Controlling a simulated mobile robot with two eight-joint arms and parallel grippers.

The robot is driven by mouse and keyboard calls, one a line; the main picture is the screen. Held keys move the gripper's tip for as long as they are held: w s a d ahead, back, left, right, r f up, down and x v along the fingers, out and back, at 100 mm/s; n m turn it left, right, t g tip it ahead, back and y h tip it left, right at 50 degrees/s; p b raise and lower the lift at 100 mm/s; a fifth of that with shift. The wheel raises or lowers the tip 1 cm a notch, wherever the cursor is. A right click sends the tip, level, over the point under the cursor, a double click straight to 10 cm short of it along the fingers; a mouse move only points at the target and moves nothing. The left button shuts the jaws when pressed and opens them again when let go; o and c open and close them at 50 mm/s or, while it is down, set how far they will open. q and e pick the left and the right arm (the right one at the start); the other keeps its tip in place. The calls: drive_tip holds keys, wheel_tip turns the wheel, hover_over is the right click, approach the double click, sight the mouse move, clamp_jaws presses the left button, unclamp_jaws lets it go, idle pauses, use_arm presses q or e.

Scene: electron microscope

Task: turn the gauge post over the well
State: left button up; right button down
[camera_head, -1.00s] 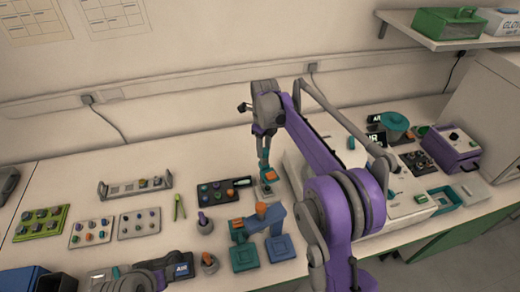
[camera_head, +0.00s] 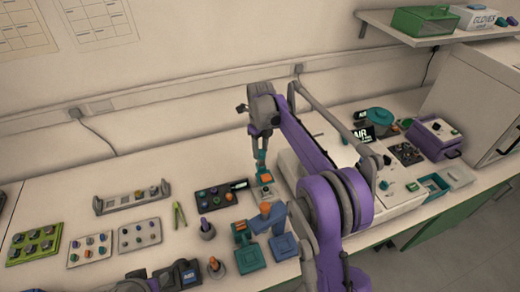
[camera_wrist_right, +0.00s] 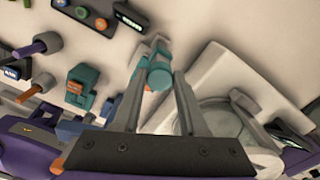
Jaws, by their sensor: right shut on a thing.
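My right gripper (camera_head: 261,148) points down and is shut on the teal top of the gauge post (camera_head: 262,165), beside the left side of the white machine. The post has orange on it and stands over a small pale base (camera_head: 266,190). In the right wrist view the post's teal round end (camera_wrist_right: 159,78) sits between the two fingertips, with a grey arm beside it. A round, ring-like part (camera_wrist_right: 215,118) shows on the pale machine there; I cannot tell whether it is the well. My left gripper's fingers do not show.
The white machine (camera_head: 402,203) stands right of the gripper. A blue and teal fixture (camera_head: 250,258) stands in front. A dark tray of coloured knobs (camera_head: 215,197) and green tweezers (camera_head: 179,215) lie to the left. Bare bench lies behind them, toward the wall.

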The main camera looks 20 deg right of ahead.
drive_tip(key=shift+c, duration=2.2)
unclamp_jaws()
drive_tip(key=shift+r, duration=0.1)
wheel_tip(320, 180, up, 11)
drive_tip(key=p, duration=0.1)
